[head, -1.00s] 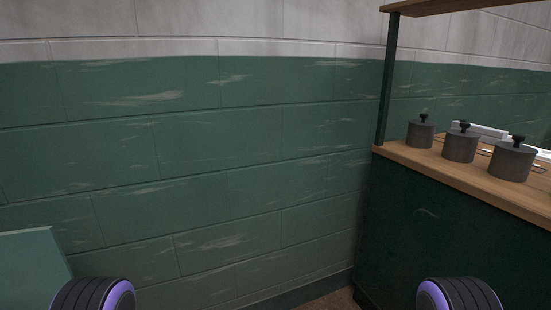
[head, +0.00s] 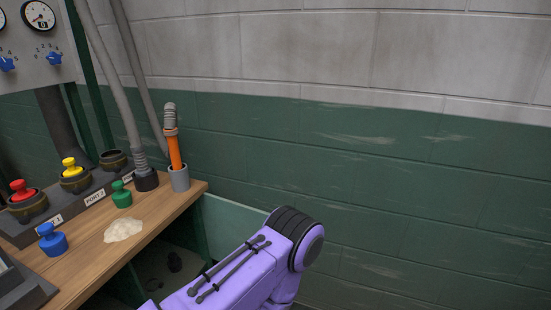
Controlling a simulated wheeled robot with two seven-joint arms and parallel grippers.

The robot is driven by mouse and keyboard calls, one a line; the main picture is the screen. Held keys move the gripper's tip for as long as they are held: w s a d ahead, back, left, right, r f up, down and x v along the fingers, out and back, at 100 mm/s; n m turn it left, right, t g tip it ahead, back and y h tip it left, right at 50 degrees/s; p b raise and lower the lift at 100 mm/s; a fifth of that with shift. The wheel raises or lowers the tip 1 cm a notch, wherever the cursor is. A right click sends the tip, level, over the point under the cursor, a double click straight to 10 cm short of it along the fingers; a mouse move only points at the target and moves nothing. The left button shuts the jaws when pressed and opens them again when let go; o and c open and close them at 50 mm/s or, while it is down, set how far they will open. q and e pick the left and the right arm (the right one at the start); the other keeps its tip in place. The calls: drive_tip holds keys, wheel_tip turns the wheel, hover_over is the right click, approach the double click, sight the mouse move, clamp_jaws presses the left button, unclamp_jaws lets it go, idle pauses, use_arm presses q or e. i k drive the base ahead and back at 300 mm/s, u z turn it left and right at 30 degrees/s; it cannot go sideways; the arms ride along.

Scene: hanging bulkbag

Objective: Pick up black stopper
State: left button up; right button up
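A small dark knobbed object (head: 175,261) lies low in the shadow under the wooden bench; it looks like a black stopper, but it is too dark to be sure. A green stopper (head: 121,196) and a blue stopper (head: 52,240) stand on the bench top. A red stopper (head: 22,190) and a yellow stopper (head: 73,170) sit in the ports along the back. A purple link of one of my arms crosses the lower middle. Neither gripper shows.
The wooden bench (head: 165,213) holds a pale powder pile (head: 124,230), an orange-handled tool (head: 174,150) in a grey cup (head: 179,178), and a hose fitting (head: 146,180). An open dark port (head: 114,160) is behind. A green-and-white wall (head: 400,170) fills the right.

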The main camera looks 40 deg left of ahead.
sight(174, 263)
drive_tip(key=u, duration=0.5)
drive_tip(key=k, duration=0.3)
drive_tip(key=u, duration=2.25)
